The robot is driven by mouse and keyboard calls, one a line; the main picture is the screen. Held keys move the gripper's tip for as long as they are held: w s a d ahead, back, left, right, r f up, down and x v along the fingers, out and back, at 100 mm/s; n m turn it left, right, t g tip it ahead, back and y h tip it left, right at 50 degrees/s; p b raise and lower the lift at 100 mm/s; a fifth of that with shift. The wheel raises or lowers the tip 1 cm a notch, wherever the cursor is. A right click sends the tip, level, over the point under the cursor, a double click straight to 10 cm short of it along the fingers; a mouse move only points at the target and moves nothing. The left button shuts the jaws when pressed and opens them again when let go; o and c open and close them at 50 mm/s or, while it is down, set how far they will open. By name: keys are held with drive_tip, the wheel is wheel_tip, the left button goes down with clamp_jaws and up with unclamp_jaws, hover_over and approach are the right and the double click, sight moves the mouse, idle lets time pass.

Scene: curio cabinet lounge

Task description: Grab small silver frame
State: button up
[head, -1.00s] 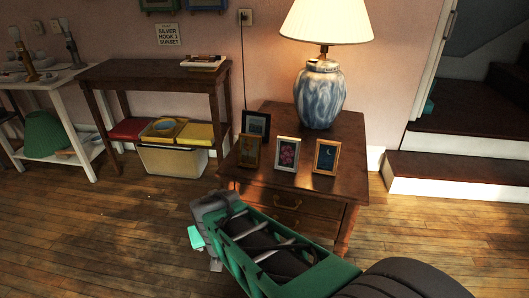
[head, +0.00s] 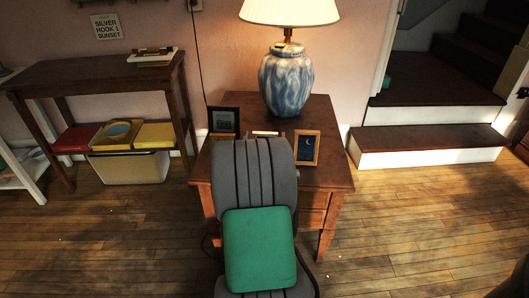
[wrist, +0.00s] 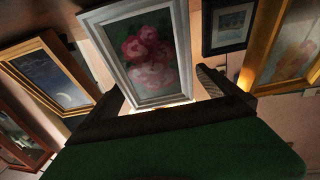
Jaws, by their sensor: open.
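The small silver frame with pink roses (wrist: 178,98) fills the upper middle of the wrist view. In the head view only its top edge (head: 266,133) shows on the wooden side table (head: 318,110), the rest hidden behind my arm. My gripper (wrist: 160,85) is open and empty. In the wrist view its two dark fingers stand on either side of the frame's near end, with the frame ahead of or between the tips; I cannot tell whether they touch it. In the head view my gripper is hidden behind my arm.
A gold frame with a moon (head: 306,147) stands right of the silver one. A dark frame (head: 223,121) stands behind left. Another gold frame (wrist: 262,55) shows close by in the wrist view. A blue-white lamp (head: 286,82) stands at the table's back.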

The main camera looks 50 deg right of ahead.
drive_tip(key=shift+w+d, duration=0.35)
drive_tip(key=shift+d, duration=0.3)
drive_tip(key=c, duration=1.6)
